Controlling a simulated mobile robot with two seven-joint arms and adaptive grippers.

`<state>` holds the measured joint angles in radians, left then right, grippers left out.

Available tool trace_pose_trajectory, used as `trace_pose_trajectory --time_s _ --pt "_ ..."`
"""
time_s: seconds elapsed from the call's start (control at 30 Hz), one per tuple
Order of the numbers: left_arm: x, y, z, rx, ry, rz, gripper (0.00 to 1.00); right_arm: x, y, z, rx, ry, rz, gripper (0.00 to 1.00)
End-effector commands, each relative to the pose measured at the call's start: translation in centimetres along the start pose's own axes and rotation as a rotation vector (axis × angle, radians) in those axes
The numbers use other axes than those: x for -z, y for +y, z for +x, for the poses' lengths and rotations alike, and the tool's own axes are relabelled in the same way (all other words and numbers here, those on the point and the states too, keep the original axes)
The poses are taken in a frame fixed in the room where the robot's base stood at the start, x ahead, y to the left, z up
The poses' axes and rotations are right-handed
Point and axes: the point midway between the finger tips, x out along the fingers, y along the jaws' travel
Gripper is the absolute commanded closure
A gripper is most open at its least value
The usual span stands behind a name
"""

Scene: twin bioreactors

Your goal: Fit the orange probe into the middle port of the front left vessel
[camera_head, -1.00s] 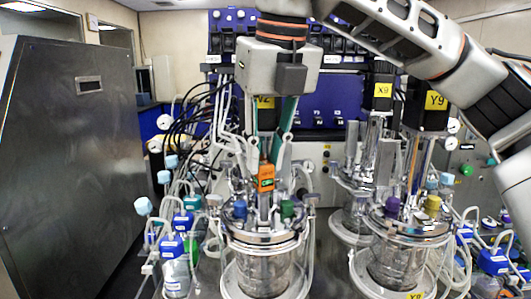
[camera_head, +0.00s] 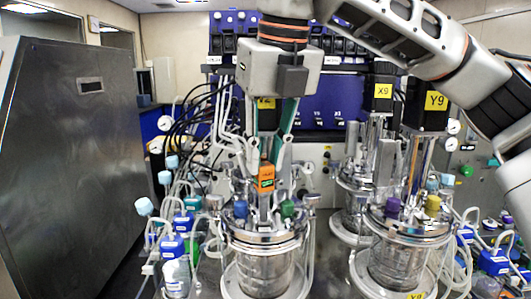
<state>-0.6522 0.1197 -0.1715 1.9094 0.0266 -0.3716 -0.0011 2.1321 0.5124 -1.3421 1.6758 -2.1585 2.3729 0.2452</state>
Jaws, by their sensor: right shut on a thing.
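The orange probe (camera_head: 265,179) is upright above the lid of the front left vessel (camera_head: 266,262), near the middle of its ports. My right gripper (camera_head: 266,164) points down from above and is shut on the probe's orange head. The probe's lower part runs down among the metal fittings on the lid. I cannot tell whether its tip is inside the middle port. A blue cap (camera_head: 240,209) and a green cap (camera_head: 287,209) stand on the lid to either side. My left gripper is not in view.
The front right vessel (camera_head: 400,262) has purple and yellow caps. Tall motors, one marked Y9 (camera_head: 436,100), stand over the vessels. Blue-capped bottles (camera_head: 172,246) and tubing crowd the left side. A large steel cabinet (camera_head: 70,170) fills the far left.

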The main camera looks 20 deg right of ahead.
Motion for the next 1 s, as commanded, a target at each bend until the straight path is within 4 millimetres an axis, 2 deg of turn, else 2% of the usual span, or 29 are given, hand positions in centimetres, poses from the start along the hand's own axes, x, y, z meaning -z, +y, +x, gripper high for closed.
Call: trace_pose_trajectory --time_s 0.03,0.6,1.0 --pt "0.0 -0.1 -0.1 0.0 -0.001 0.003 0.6 0.7 0.1 0.8 0.009 0.035 -0.004 1.0" --pt "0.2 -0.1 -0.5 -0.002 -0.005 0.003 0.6 -0.4 0.0 -2.0 0.004 0.02 0.0 1.0" --pt "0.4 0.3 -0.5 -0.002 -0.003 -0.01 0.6 -0.5 0.0 -2.2 0.003 0.017 0.0 1.0"
